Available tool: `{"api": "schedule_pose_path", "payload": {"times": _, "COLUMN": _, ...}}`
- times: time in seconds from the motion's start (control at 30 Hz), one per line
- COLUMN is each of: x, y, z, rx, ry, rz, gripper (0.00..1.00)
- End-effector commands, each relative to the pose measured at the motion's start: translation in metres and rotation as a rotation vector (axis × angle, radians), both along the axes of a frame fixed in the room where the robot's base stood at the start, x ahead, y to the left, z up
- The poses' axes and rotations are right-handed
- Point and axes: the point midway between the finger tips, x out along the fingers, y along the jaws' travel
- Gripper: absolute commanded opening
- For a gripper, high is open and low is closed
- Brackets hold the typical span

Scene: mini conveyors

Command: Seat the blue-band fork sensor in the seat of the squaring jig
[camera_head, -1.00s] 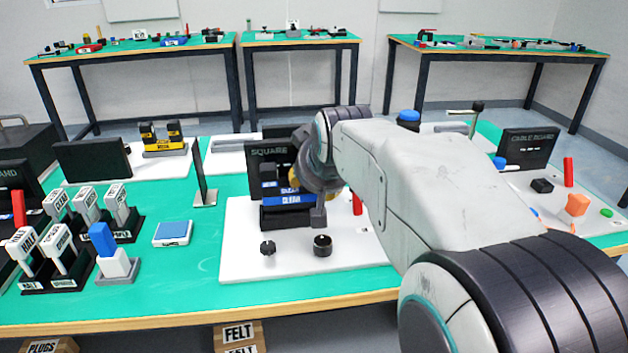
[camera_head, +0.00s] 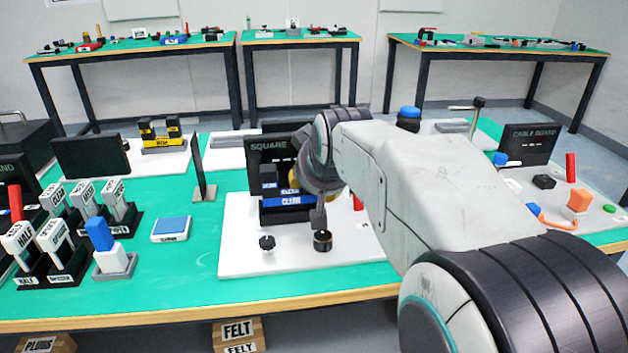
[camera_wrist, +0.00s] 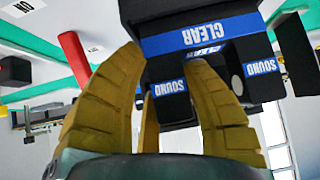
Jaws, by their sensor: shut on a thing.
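The squaring jig is a black fixture on a white plate (camera_head: 250,258), with a black SQUARE board (camera_head: 268,148) behind it. A blue CLEAR strip (camera_head: 292,203) crosses the fixture's front, and it also shows in the wrist view (camera_wrist: 190,36). The blue-band fork sensor (camera_wrist: 170,88) is black with blue SOUND bands. It is at the jig, between the yellow fingers of my gripper (camera_wrist: 163,72), which is shut on it. In the head view my gripper (camera_head: 300,182) is partly hidden by my wrist. Whether the sensor sits fully down in the seat cannot be told.
Two black knobs (camera_head: 267,243) (camera_head: 322,241) stand at the plate's front, and a red peg (camera_head: 358,202) stands right of the jig. A thin upright panel (camera_head: 199,165) and a blue-topped pad (camera_head: 171,228) are at left. Green table is clear between pad and plate.

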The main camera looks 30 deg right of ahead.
Motion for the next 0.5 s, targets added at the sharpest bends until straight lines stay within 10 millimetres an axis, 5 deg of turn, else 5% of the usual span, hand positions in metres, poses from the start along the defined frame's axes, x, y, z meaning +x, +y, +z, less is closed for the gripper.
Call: {"api": "schedule_pose_path", "payload": {"times": 0.5, "x": 0.0, "y": 0.0, "z": -0.012, "rx": -0.001, "ry": -0.002, "rz": 0.0, "gripper": 0.04}}
